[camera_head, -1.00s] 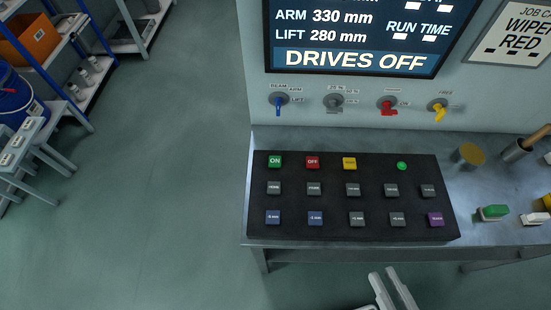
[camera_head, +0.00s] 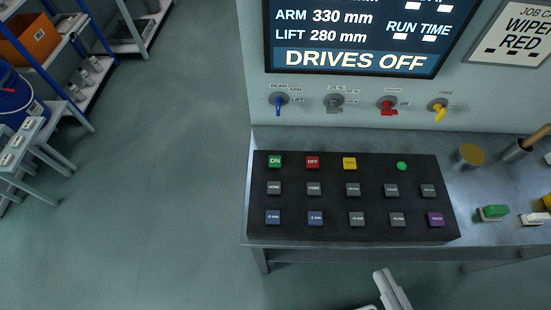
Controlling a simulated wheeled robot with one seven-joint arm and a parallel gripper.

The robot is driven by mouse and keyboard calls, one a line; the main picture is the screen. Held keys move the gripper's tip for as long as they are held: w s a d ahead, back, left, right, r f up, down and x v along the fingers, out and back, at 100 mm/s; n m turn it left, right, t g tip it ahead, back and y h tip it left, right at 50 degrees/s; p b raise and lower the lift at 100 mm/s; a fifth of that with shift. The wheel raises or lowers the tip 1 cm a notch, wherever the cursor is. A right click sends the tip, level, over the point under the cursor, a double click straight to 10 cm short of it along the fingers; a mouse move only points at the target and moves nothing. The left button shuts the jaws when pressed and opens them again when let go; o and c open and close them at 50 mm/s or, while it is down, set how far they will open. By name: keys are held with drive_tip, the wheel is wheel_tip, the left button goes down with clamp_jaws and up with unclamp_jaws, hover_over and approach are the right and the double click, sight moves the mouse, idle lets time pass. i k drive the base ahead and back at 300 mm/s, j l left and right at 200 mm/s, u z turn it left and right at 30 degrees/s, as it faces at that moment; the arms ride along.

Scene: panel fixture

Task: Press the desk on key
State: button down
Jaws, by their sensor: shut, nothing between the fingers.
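The green ON key (camera_head: 275,161) is at the top left of the black key panel (camera_head: 335,237), which lies on the desk. A red OFF key (camera_head: 312,162) and a yellow key (camera_head: 349,163) sit to its right. My gripper (camera_head: 386,276) shows at the bottom, in front of the desk's near edge, below and right of the ON key and apart from it. Its fingers are together with nothing between them. The screen (camera_head: 354,59) above reads DRIVES OFF.
Grey, blue and purple keys fill the lower rows, and a round green button or lamp (camera_head: 402,166) is at the panel's top right. Blue, red and yellow switches line the wall. A green-topped block (camera_head: 494,212) and a holder (camera_head: 516,151) stand right on the desk (camera_head: 480,245).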

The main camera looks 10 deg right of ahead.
sight(274, 161)
drive_tip(key=i+j+u, duration=0.1)
drive_tip(key=u, duration=0.25)
drive_tip(key=i+j+u, duration=0.1)
drive_tip(key=u, duration=0.3)
drive_tip(key=i+u, duration=0.15)
drive_tip(key=u, duration=0.2)
